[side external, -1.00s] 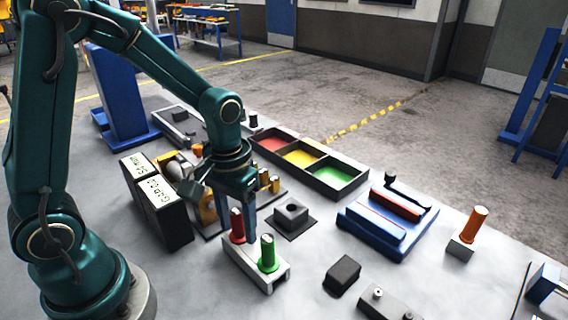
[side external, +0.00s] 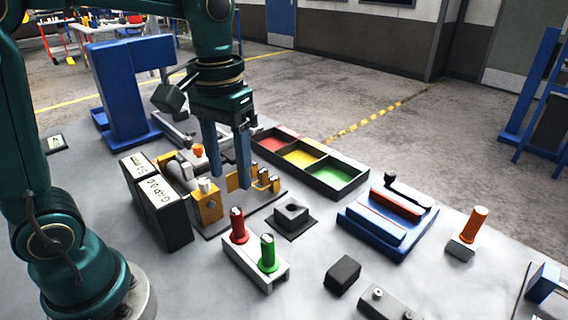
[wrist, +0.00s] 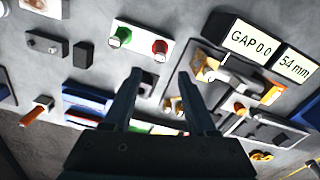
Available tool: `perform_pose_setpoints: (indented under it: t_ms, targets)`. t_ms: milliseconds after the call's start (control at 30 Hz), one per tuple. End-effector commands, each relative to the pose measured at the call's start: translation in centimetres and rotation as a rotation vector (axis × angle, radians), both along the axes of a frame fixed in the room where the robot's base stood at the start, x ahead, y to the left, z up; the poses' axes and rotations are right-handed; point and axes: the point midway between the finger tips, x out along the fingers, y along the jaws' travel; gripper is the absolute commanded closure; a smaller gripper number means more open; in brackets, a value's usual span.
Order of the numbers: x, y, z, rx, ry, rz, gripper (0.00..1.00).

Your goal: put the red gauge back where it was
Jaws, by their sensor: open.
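The red gauge (side external: 238,226) stands upright in the left part of the light grey gauge block (side external: 250,262). The green gauge (side external: 267,253) stands upright beside it in the same block. In the wrist view the red gauge (wrist: 159,48) and green gauge (wrist: 121,37) both show in their block, apart from my fingers. My gripper (side external: 228,180) is open and empty, raised above and behind the block, near the yellow fixture. The two fingers also show apart in the wrist view (wrist: 158,72).
A tray with red, yellow and green compartments (side external: 340,190) lies behind. A dark square block (side external: 291,213), a blue fixture (side external: 375,238) and an orange-handled piece (side external: 473,228) are to the right.

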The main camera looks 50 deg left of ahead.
Motion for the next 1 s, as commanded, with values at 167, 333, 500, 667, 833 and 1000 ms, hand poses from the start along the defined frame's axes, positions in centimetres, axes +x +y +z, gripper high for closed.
perform_pose_setpoints:
  t_ms: [167, 333, 500, 667, 833, 1000]
  targets:
    - [-1.1, -0.2, 0.8, 0.003, -0.059, -0.031, 0.43]
    - [-3.7, -0.5, 1.1, 0.016, -0.207, -0.11, 0.43]
    - [-6.0, -0.8, 0.5, 0.038, -0.356, -0.191, 0.43]
    - [-7.2, -1.0, -0.3, 0.056, -0.446, -0.24, 0.43]
    - [-7.5, -1.0, -0.7, 0.063, -0.476, -0.258, 0.43]
    - [-7.5, -1.0, -0.7, 0.064, -0.476, -0.258, 0.43]
